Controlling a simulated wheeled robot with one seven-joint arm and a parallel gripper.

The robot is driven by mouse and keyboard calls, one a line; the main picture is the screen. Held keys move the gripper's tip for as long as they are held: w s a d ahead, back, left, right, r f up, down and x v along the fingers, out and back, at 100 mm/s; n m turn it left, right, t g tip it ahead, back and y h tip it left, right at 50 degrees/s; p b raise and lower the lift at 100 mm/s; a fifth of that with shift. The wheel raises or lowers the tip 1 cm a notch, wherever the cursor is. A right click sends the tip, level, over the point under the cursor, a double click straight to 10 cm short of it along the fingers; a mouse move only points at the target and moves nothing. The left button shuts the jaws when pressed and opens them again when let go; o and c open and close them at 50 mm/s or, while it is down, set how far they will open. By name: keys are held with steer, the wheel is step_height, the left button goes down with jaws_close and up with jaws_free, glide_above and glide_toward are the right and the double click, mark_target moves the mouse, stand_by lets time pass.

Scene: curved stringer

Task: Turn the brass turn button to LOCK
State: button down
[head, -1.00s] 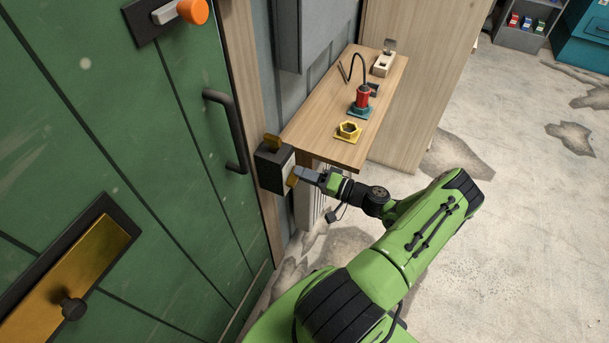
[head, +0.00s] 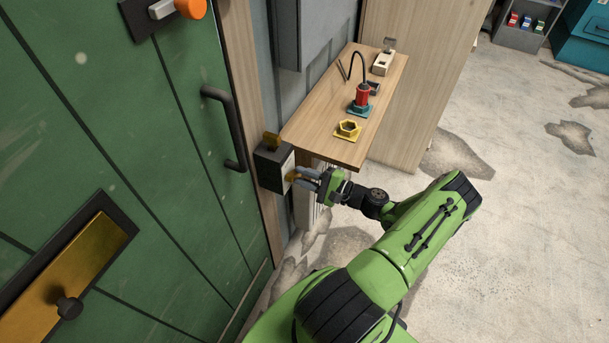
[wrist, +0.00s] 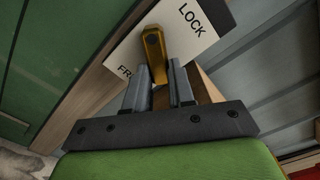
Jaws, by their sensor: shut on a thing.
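The brass turn button (wrist: 153,50) sits on a white plate (wrist: 196,38) in the wrist view. The plate reads LOCK at its upper right and "FR…" at its lower left, the rest hidden. The button's broad end points up, between the two words. My gripper (wrist: 160,75) is shut on the button's lower part, one grey finger on each side. In the head view the brass button (head: 292,177) shows small on the front of a dark box (head: 270,168) beside the green door, with my gripper (head: 300,178) at it.
The green door (head: 150,120) with a dark pull handle (head: 225,130) is left of the box. A wooden shelf (head: 310,135) with a yellow hex part (head: 347,130) and a red-and-teal tool (head: 361,98) is above right of my gripper. Open floor lies to the right.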

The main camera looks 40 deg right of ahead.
steer(key=m, duration=0.3)
steer(key=a+m, duration=0.1)
steer(key=m, duration=0.3)
steer(key=f+m+p, duration=0.1)
steer(key=m, duration=0.3)
steer(key=shift+s+a, duration=0.15)
steer(key=shift+s, duration=0.1)
steer(key=shift+m, duration=0.5)
steer(key=c, duration=1)
jaws_free()
steer(key=shift+o, duration=0.2)
steer(key=v, duration=1.5)
steer(key=shift+s, duration=0.35)
steer(key=shift+r, duration=0.1)
